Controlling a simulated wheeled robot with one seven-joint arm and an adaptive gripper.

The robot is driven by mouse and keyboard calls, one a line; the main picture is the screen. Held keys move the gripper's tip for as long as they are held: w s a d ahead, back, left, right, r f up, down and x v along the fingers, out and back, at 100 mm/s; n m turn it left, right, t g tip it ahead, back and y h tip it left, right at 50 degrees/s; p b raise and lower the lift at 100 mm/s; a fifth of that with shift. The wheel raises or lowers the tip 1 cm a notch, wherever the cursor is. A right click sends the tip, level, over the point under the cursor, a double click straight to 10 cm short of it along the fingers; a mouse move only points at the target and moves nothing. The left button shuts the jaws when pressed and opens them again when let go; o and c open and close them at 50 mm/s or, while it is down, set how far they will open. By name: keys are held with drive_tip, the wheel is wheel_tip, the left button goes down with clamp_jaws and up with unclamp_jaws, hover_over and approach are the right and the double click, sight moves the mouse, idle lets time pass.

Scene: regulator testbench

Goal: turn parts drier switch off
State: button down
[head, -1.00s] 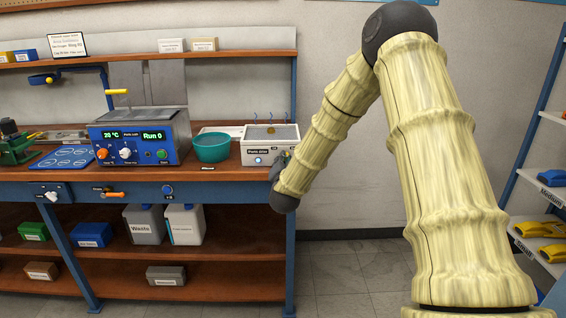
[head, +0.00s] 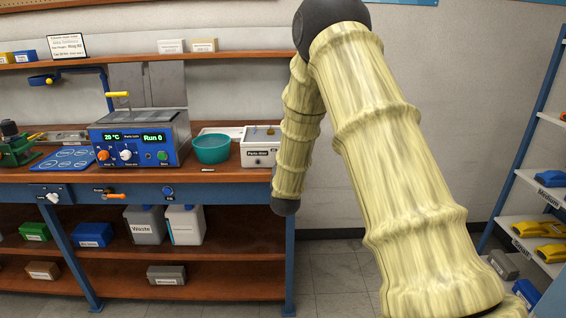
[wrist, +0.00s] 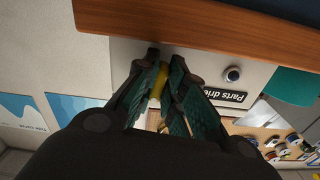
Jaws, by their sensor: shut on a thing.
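The parts drier (head: 262,143) is a pale box at the right end of the bench. Its label and front face (wrist: 190,58) show upside down in the wrist view, with a dark round indicator (wrist: 232,74) beside the label. My gripper (wrist: 165,80) is at the front of the drier, its dark green fingers closed on a small yellow piece (wrist: 158,82), which looks like the drier's switch. The fingers hide most of this piece. In the head view my arm hides the gripper and the drier's right side.
A teal bowl (head: 212,148) stands left of the drier, also seen in the wrist view (wrist: 290,86). Further left is a blue bath unit (head: 140,138). The wooden bench edge (wrist: 190,22) runs close to my fingers. Shelves (head: 530,205) stand at the right.

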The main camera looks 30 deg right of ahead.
drive_tip(key=n, duration=0.5)
drive_tip(key=shift+s+d+n+p, duration=0.1)
drive_tip(key=shift+n+p, duration=0.25)
drive_tip(key=shift+n, duration=0.05)
drive_tip(key=shift+s+d+n, duration=0.1)
drive_tip(key=shift+d+n, duration=0.05)
drive_tip(key=shift+n, duration=1.75)
drive_tip(key=c, duration=1.8)
unclamp_jaws()
drive_tip(key=shift+o, duration=0.2)
drive_tip(key=v, duration=1.2)
